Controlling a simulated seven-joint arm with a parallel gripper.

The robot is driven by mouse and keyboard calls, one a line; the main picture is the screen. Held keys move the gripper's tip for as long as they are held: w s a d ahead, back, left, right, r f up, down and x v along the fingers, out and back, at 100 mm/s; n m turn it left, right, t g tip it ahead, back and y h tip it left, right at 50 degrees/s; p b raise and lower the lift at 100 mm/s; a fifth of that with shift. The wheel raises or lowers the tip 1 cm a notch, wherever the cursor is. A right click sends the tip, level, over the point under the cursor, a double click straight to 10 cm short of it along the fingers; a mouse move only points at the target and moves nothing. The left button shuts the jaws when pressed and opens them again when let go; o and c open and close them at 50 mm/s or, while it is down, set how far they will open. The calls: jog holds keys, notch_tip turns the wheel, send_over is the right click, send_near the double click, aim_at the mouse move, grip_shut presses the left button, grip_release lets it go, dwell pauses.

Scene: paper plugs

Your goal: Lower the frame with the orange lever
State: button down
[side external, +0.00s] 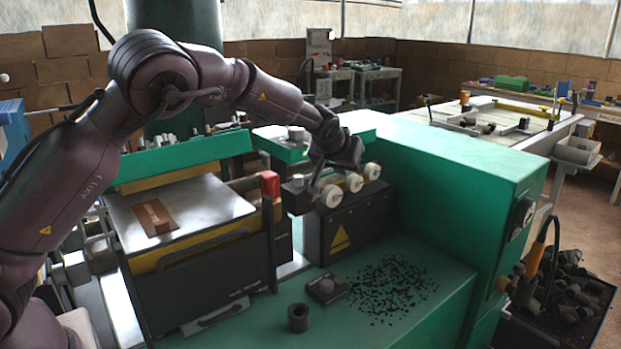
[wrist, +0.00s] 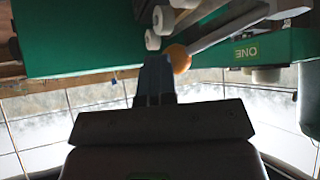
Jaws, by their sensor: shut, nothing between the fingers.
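An orange ball knob (wrist: 179,58) shows in the wrist view just right of my fingertips, at the end of a grey bar (wrist: 225,28) running up to the right. My gripper (wrist: 157,62) is shut and empty, its tips close beside the knob; I cannot tell whether they touch. In the side view my gripper (side external: 318,183) points down near white rollers (side external: 353,182), and I cannot make out the orange knob there. A green-topped frame (side external: 185,158) stands over a metal plate (side external: 200,208) at left; I cannot tell if it is the task's frame.
A large green housing (side external: 455,175) is to the right. Black scraps (side external: 395,290) and a dark ring (side external: 298,317) lie on the green ledge.

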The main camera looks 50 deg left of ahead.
jog(key=n+y, duration=0.1)
jog(key=w+a+n+g+y, duration=0.1)
jog(key=n, duration=0.1)
jog(key=a+n+g, duration=0.1)
jog(key=shift+w+f+y, duration=0.1)
jog(key=shift+w+y, duration=0.3)
jog(key=shift+w+a+n, duration=0.15)
jog(key=shift+w+a, duration=0.15)
jog(key=shift+a, duration=0.25)
jog(key=shift+w+a+n, duration=0.15)
jog(key=shift+w+a, duration=0.1)
jog(key=shift+a, duration=0.45)
